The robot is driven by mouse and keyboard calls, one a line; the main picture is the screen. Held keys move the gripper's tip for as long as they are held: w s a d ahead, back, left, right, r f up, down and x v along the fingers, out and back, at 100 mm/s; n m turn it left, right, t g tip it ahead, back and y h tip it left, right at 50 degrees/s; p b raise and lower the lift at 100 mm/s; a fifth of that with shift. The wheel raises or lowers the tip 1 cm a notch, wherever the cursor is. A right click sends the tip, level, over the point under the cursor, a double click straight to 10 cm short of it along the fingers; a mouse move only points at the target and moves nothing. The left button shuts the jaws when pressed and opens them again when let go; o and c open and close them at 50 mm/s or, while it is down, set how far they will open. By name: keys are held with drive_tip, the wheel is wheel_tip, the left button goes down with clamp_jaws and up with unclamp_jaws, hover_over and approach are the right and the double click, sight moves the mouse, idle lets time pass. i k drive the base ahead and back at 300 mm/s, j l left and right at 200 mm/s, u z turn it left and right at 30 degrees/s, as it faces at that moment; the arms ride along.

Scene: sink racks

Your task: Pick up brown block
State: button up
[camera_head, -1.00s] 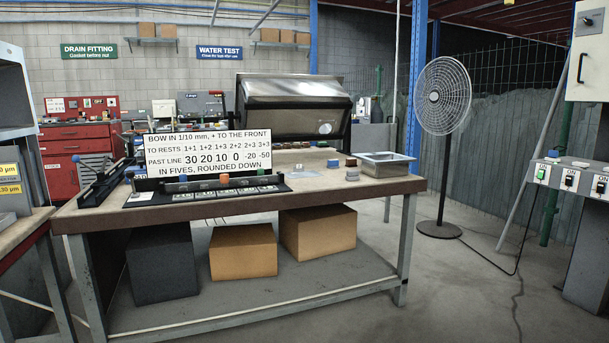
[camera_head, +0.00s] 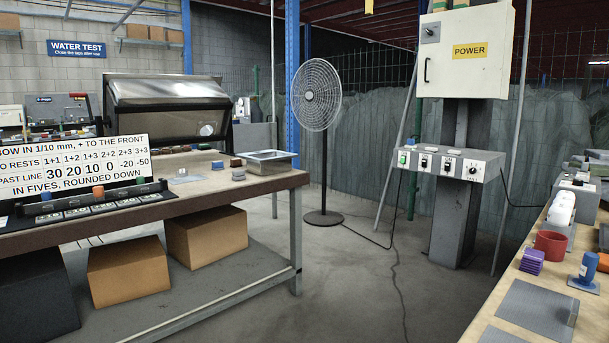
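A small brown block (camera_head: 236,162) sits on the wooden-topped workbench (camera_head: 262,186), near its right end and just left of a metal tray (camera_head: 268,161). A small grey piece (camera_head: 238,175) lies in front of it. Several small reddish and brown pieces sit farther back by the large metal hood, too small to tell apart. My gripper is not in view.
Cardboard boxes (camera_head: 206,236) stand on the bench's lower shelf. A standing fan (camera_head: 316,96) and a power cabinet (camera_head: 466,52) stand behind the open floor (camera_head: 350,290). A second bench (camera_head: 500,300) with a red cup (camera_head: 550,244) runs along the right.

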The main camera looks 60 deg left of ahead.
sight(235, 162)
drive_tip(key=j+u, duration=0.4)
drive_tip(key=i+j+u, duration=0.15)
drive_tip(key=u, duration=0.3)
drive_tip(key=i+j+u, duration=0.15)
drive_tip(key=j+u, duration=0.25)
drive_tip(key=i+j+u, duration=0.2)
drive_tip(key=u, duration=0.25)
drive_tip(key=i+j+u, duration=0.2)
drive_tip(key=u, duration=0.2)
